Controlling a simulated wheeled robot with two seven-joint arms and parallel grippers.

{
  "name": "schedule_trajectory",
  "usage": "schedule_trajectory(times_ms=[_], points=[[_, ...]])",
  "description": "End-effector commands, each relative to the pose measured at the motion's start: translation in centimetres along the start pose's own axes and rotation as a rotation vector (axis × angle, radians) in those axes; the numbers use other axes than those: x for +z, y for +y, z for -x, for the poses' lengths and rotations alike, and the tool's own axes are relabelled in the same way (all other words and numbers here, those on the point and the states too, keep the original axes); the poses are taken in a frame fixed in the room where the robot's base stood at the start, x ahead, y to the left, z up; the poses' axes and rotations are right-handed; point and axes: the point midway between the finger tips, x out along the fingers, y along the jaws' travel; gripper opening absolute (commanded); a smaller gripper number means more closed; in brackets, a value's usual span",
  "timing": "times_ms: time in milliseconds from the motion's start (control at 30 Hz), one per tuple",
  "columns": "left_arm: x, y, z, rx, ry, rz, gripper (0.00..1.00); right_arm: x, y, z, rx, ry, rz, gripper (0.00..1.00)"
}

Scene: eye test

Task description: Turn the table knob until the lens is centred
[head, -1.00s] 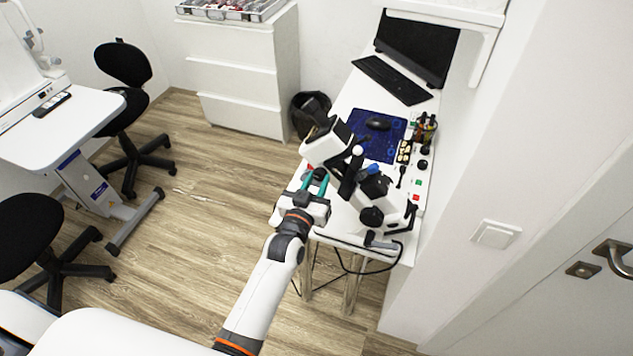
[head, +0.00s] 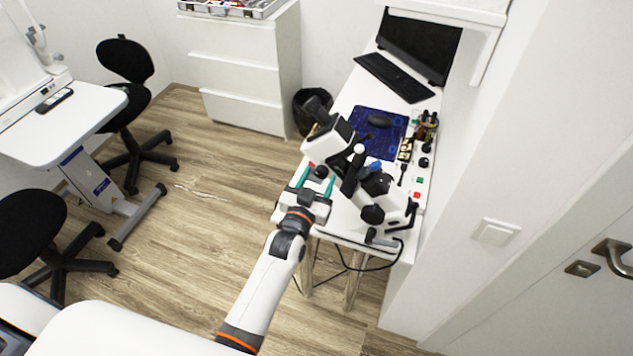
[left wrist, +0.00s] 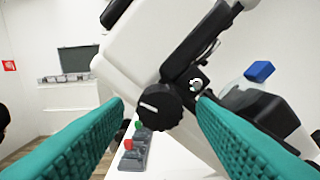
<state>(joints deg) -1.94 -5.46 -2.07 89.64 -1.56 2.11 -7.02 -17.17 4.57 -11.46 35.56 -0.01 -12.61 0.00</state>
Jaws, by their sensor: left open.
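A black knob with a white mark (left wrist: 158,106) sits on the side of a white and black optical instrument (head: 328,143). A white curved arrow shows on the black part beside it. In the left wrist view the knob appears between the teal fingers of my left gripper (left wrist: 161,108). In the head view my open left gripper (head: 316,178) is at the near left side of the instrument, with a dark round part between its fingertips. I cannot tell whether the fingers touch the knob. No lens can be made out. My right gripper is not in view.
The instrument stands on a narrow white table (head: 345,222) along the wall. A blue mat (head: 368,144), mouse, keyboard (head: 394,77) and monitor are farther back. A cable hangs at the near edge. Black chairs (head: 130,100) and a second table (head: 62,135) stand left.

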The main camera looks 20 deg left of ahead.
Motion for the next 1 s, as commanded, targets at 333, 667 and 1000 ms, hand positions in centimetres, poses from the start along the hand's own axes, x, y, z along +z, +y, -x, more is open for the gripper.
schedule_trajectory(times_ms=[333, 667, 1000], points=[[-0.4, 0.0, 5.0, -0.001, 0.003, 0.000, 0.51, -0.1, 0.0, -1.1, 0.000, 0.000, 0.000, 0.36], [-0.2, 0.0, 10.9, 0.000, 0.002, 0.000, 0.51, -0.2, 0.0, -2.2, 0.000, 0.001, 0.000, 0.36], [0.0, 0.0, 12.0, 0.000, 0.000, 0.000, 0.51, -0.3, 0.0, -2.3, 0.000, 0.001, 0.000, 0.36]])
